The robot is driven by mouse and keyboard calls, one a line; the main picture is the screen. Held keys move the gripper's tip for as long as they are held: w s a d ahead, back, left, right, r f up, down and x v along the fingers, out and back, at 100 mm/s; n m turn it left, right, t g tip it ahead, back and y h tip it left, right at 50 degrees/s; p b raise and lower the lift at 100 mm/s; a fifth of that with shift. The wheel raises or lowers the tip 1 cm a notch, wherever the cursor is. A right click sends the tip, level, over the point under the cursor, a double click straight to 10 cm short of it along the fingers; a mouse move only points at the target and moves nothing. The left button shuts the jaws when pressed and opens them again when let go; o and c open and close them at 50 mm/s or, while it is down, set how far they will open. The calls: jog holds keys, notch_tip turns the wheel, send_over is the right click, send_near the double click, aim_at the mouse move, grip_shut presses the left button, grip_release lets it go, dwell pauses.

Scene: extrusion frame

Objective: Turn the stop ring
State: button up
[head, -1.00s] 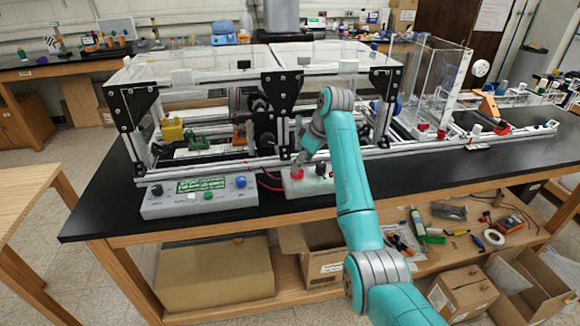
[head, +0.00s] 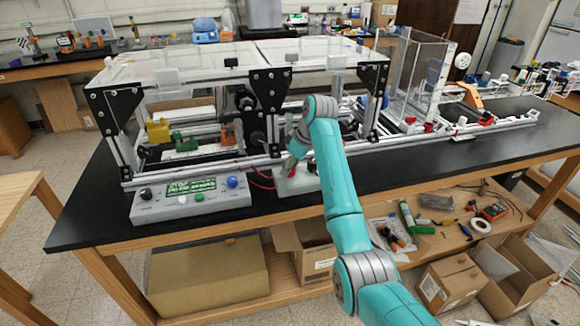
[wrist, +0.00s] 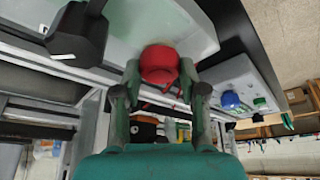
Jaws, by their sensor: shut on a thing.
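The red stop ring (wrist: 160,63) is a round red knob on a light grey control box (wrist: 135,22) in the wrist view. My gripper (wrist: 160,84) has one finger on each side of the red knob and is shut on it. In the head view my gripper (head: 293,160) reaches down to the small control box (head: 296,184) at the bench's front edge. There the red knob is mostly hidden by my gripper.
A black knob (wrist: 78,32) stands close beside the red one. A console (head: 190,200) with a green display and blue knob sits to the left. The clear-walled extrusion frame (head: 266,100) rises just behind. The bench front (head: 95,225) is bare at left.

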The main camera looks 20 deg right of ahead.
jog(key=shift+m, duration=0.3)
jog(key=m+h, duration=0.1)
jog(key=m, duration=0.1)
jog(key=m+t, duration=0.1)
jog(key=m, duration=0.1)
jog(key=shift+a+m+h, duration=0.15)
jog(key=shift+m+h, duration=0.15)
jog(key=shift+h, duration=0.1)
jog(key=m+h, duration=0.1)
jog(key=m, duration=0.3)
jog(key=shift+m+h, duration=0.4)
jog(key=shift+s, duration=0.1)
jog(key=o, duration=1.1)
jog(key=shift+o, duration=0.2)
jog(key=v, duration=0.7)
